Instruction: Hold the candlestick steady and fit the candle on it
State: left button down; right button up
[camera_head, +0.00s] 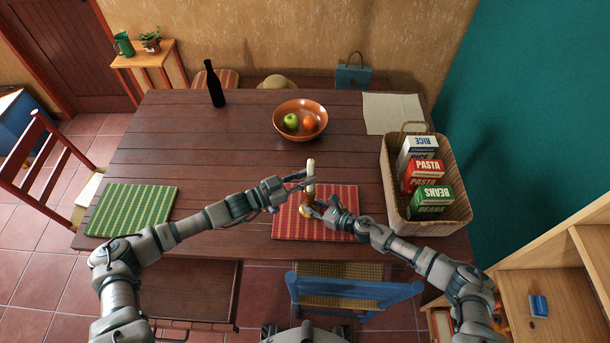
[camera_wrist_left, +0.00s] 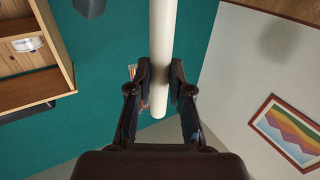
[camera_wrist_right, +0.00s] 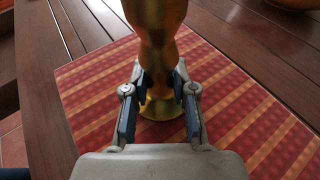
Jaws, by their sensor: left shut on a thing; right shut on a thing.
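The cream candle (camera_head: 310,166) stands roughly upright above the red striped placemat. My left gripper (camera_head: 304,180) is shut on it; in the left wrist view the candle (camera_wrist_left: 162,40) passes between the fingers (camera_wrist_left: 158,85), with one end showing and the other out of frame. The brass candlestick (camera_head: 304,210) is on the placemat below the candle. My right gripper (camera_head: 315,208) is shut on it; in the right wrist view the candlestick (camera_wrist_right: 158,40) is between the fingers (camera_wrist_right: 158,90) and its top is out of frame. I cannot tell whether candle and candlestick touch.
The red placemat (camera_head: 338,225) lies at the table's front. A basket (camera_head: 397,205) with several food boxes stands right. A bowl (camera_head: 285,112) with fruit and a dark bottle (camera_head: 215,85) stand farther back. A green placemat (camera_head: 132,210) lies left. The table's middle-left is clear.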

pick_arm(q)
jog(key=shift+f, duration=0.6)
pick_arm(e)
jog(key=shift+f, duration=0.1)
dwell(0.6)
pick_arm(q)
jog(key=shift+f, duration=0.25)
jog(key=shift+f, duration=0.2)
dwell(0.5)
jog(key=shift+c, duration=2)
grip_release()
notch_tip(320, 180, up, 8)
jog(key=shift+f, duration=0.15)
pick_arm(e)
jog(key=o, duration=0.9)
